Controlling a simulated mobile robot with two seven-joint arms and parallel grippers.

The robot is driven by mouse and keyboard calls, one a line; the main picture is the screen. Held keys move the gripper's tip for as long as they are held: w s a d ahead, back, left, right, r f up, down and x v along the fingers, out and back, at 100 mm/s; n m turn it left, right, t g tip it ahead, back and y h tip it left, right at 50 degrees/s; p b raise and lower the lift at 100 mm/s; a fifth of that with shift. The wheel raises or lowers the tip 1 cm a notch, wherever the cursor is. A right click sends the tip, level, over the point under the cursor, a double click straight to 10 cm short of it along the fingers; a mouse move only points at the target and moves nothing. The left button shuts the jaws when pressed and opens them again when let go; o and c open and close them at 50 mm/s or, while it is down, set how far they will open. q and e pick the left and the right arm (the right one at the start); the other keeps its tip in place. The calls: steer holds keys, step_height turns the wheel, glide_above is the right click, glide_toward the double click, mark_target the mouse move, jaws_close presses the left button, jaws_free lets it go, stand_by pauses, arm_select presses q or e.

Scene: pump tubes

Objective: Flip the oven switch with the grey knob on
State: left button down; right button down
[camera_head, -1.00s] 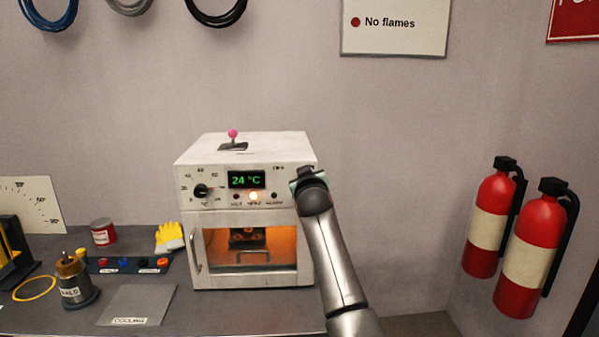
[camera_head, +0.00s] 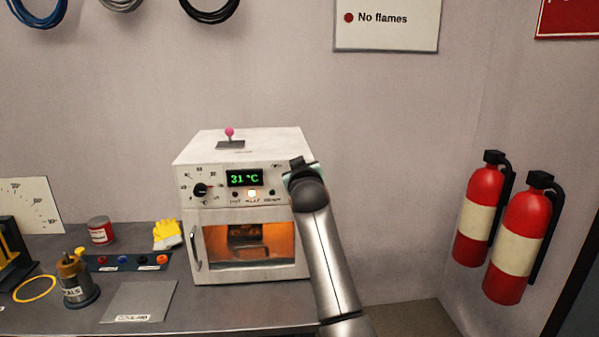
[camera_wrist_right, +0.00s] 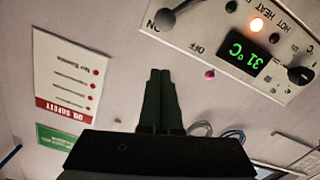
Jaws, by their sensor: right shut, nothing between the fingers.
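The white oven (camera_head: 190,160) stands on the bench in the head view. Its display (camera_head: 244,178) reads 31 °C and an orange light (camera_head: 252,194) glows below it; the chamber is lit orange. In the right wrist view the panel is at the upper right, turned. The switch with the grey knob (camera_wrist_right: 165,19) lies with its knob beside the ON label, away from OFF. My right gripper (camera_wrist_right: 160,72) is shut and empty, apart from the switch. In the head view my right wrist hides the switch. My left gripper is not in view.
A pink-knobbed lever (camera_head: 229,132) stands on the oven's top. Two fire extinguishers (camera_head: 520,240) hang at the right.

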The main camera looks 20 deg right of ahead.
steer(key=v, duration=0.6)
steer(key=shift+s+a+b, duration=0.25)
steer(key=shift+b, duration=0.2)
